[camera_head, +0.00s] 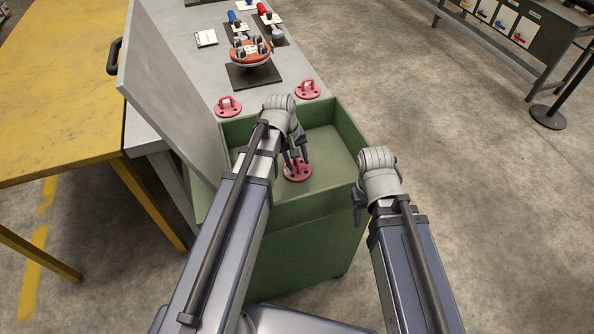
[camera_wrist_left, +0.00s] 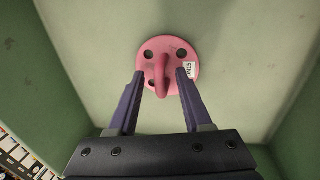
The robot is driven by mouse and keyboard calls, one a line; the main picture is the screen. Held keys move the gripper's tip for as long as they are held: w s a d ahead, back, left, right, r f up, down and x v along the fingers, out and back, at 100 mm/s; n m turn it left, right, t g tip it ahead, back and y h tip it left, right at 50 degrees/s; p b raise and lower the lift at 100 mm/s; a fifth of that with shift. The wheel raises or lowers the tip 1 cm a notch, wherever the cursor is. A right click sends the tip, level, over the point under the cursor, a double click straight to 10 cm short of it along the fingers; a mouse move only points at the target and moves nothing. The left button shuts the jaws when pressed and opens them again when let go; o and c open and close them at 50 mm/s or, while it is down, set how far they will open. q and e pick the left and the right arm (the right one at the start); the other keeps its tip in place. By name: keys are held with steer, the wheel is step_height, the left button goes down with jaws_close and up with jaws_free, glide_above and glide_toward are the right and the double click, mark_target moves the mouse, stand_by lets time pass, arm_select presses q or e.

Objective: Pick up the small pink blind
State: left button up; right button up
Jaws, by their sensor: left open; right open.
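A pink round blind (camera_head: 302,175) with bolt holes and an upright loop handle lies on the floor of the green bin. It also shows in the left wrist view (camera_wrist_left: 166,46), with a small white label on its right side. My left gripper (camera_head: 294,160) reaches down into the bin, open, its fingers on either side of the handle with gaps between. Two more pink blinds with handles stand on the grey table beyond the bin, one at left (camera_head: 229,106) and one at right (camera_head: 307,89). My right gripper (camera_head: 359,208) is open and empty outside the bin's right wall.
The green bin (camera_head: 305,230) has walls around the blind. A grey panel (camera_head: 165,85) stands tilted along its left side. A red and grey part (camera_head: 250,52) sits on a dark plate on the grey table. A yellow table (camera_head: 60,90) is at left.

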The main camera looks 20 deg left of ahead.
arm_select(q)
steer(key=shift+c, duration=0.4)
jaws_close()
steer(key=shift+r, duration=0.1)
step_height(320, 180, up, 10)
steer(key=p, duration=1)
